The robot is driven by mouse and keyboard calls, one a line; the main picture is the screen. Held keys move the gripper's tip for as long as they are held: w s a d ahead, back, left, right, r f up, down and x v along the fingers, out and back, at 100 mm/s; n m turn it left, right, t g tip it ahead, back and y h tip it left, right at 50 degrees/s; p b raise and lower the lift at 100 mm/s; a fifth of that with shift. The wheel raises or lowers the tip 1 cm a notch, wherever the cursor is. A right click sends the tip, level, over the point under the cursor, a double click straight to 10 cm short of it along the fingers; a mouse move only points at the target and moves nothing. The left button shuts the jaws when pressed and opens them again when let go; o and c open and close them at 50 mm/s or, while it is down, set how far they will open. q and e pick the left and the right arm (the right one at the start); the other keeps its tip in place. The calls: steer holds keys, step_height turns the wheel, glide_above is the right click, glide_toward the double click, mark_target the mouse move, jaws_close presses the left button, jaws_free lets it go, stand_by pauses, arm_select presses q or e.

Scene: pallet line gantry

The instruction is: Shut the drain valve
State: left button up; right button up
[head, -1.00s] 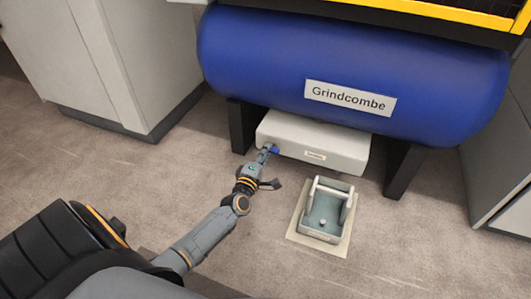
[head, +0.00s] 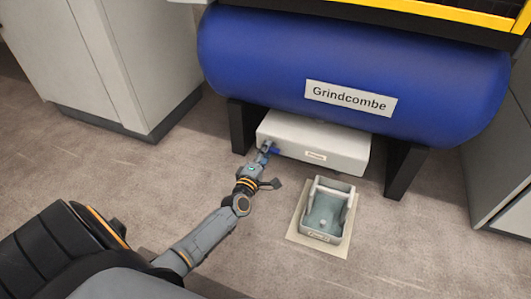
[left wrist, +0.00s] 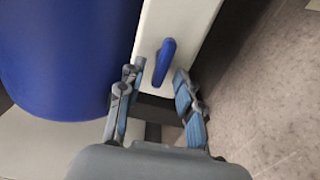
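The drain valve shows as a blue lever handle (left wrist: 164,62) on the front face of a white box (head: 335,146) under the blue tank. My left gripper (head: 267,149) is at the left end of that box and partly hides the handle in the head view. In the left wrist view the fingers (left wrist: 157,80) stand apart, one on each side of the handle, with gaps visible. The gripper is open and not closed on the handle. The small label on the box is too blurred to read. My right gripper is not in view.
The blue tank (head: 330,70) labelled Grindcombe stands on black legs (head: 407,170). A grey-green open container (head: 327,211) with a pale bar sits on a beige mat (head: 305,243) to the right of my arm. Grey cabinets (head: 150,70) flank the tank.

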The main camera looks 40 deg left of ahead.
arm_select(q)
steer(key=shift+r, duration=0.1)
steer(key=m, duration=0.3)
steer(key=m+p, duration=0.1)
steer(key=m, duration=0.1)
steer(key=r+m+p, duration=0.1)
steer(key=m, duration=0.2)
steer(key=shift+w+d+m, duration=0.1)
steer(key=shift+d+m, duration=0.1)
steer(key=shift+m, duration=0.1)
steer(key=m, duration=0.4)
steer(key=shift+d+r, duration=0.15)
steer(key=shift+d, duration=0.05)
steer(key=m, duration=0.3)
steer(key=m+b, duration=0.1)
steer(key=m, duration=0.1)
steer(key=shift+w+d, duration=0.1)
steer(key=shift+d, duration=0.2)
steer(key=d+r+p+v, duration=0.1)
steer(key=p+v, duration=0.6)
steer(key=v, duration=0.7)
steer(key=d+r+t+h+p, duration=0.1)
steer(key=d+r, duration=0.4)
steer(key=r, duration=0.8)
steer(key=d+r+t+h+p, duration=0.1)
steer(key=d+r+t+p, duration=0.3)
steer(key=r, duration=0.9)
steer(key=shift+d+r+m+t+p, duration=0.2)
steer(key=shift+d+m+t+p, duration=0.15)
steer(key=shift+d+t, duration=0.55)
